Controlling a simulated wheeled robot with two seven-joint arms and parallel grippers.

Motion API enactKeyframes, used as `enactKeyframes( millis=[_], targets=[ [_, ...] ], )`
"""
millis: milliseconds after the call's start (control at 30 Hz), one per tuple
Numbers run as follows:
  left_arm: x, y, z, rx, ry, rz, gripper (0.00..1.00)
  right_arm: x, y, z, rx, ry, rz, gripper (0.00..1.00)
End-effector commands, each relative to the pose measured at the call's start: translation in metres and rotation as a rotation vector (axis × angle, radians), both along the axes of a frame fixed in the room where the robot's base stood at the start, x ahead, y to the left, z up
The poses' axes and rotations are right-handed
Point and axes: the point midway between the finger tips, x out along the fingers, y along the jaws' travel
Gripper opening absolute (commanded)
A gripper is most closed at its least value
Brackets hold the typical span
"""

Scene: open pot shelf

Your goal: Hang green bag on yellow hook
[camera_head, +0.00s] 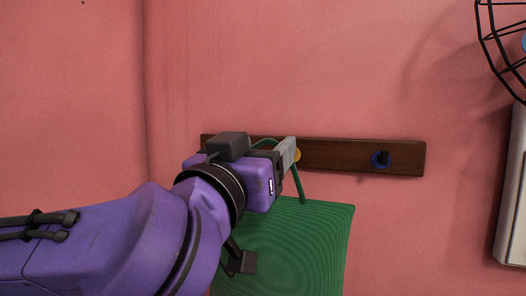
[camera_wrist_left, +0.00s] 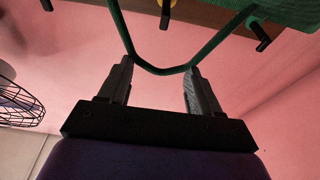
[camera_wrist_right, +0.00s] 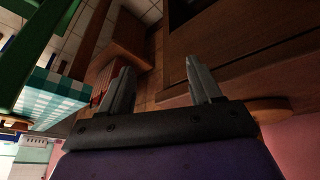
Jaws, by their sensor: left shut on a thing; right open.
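The green bag (camera_head: 315,235) hangs below my left gripper (camera_head: 289,153), in front of the pink wall. I cannot tell whether the handle is around that hook. In the left wrist view, several dark pegs stick out near the handle. My right gripper (camera_wrist_right: 160,80) is open and empty, in the right wrist view only.
The brown rack board (camera_head: 340,156) runs along the wall. The right wrist view shows brown wooden furniture (camera_wrist_right: 250,70) and a teal checked cloth (camera_wrist_right: 50,98).

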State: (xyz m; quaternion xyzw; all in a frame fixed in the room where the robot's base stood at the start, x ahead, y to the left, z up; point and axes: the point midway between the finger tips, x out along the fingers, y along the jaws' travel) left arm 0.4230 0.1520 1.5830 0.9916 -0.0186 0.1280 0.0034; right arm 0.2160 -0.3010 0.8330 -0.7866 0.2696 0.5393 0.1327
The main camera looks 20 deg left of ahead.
Motion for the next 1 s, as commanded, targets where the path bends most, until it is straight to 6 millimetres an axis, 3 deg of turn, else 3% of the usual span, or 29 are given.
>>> enactKeyframes(
  millis=[1000],
  targets=[
    [0.071, -0.001, -0.007, 0.001, 0.002, 0.004, 0.09, 0.000, 0.000, 0.000, 0.000, 0.000, 0.000, 0.64]
  ],
)
